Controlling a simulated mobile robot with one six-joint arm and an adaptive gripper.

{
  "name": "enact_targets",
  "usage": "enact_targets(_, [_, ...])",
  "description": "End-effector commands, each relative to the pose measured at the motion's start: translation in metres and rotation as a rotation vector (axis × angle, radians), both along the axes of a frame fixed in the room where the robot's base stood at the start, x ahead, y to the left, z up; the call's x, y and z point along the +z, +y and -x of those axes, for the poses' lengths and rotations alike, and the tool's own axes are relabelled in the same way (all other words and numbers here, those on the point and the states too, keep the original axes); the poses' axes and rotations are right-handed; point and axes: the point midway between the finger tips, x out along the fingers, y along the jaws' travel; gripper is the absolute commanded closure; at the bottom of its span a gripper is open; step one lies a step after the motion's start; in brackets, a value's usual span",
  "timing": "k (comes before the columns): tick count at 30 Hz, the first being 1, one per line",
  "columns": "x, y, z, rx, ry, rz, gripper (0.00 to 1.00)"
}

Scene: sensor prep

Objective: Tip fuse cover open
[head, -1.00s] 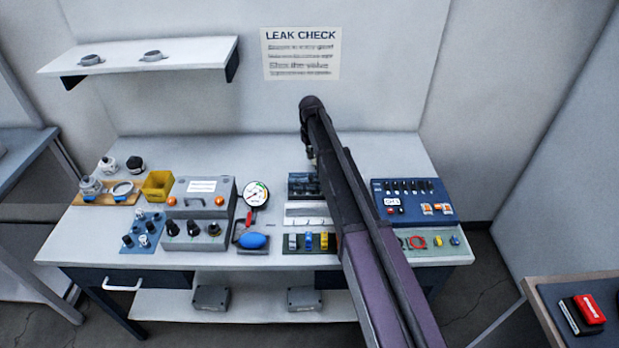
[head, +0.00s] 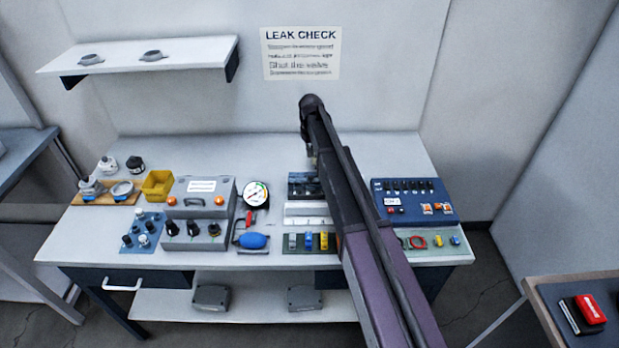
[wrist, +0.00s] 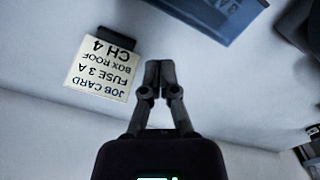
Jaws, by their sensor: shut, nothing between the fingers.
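My gripper (wrist: 159,78) is shut and empty in the wrist view, its two fingertips together over a pale surface. In the head view it is mostly hidden by my arm, above the back of the bench. A white strip-like piece (head: 303,208), perhaps the fuse cover, lies in front of a dark block (head: 302,184). In front of it, coloured fuse-like pieces (head: 308,241) stand on a green base. My arm hides the right ends of these things. I cannot tell for sure which piece is the cover. My gripper touches none of them that I can see.
An upside-down job card (wrist: 100,72) reads "FUSE 3 A, BOX ROOF, CH 4". A blue switch panel (head: 440,216) sits right of my arm. A gauge (head: 256,194), grey box (head: 202,211) and yellow bin (head: 157,184) stand left. The bench's back strip is clear.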

Motion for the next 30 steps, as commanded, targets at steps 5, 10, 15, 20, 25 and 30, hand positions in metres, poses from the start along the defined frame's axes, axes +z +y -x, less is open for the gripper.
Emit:
enact_targets(5, [-0.001,0.0,-0.004,0.0,0.0,0.0,1.0])
enact_targets(10, [-0.001,0.0,-0.004,0.0,0.0,0.0,1.0])
enact_targets(15, [-0.001,0.0,-0.004,0.0,0.0,0.0,1.0])
enact_targets(20, [-0.001,0.0,-0.005,0.0,0.0,0.0,1.0])
enact_targets(25, [-0.003,0.0,-0.009,0.0,0.0,0.0,1.0])
enact_targets(30, [-0.004,0.0,-0.014,0.0,0.0,0.0,1.0])
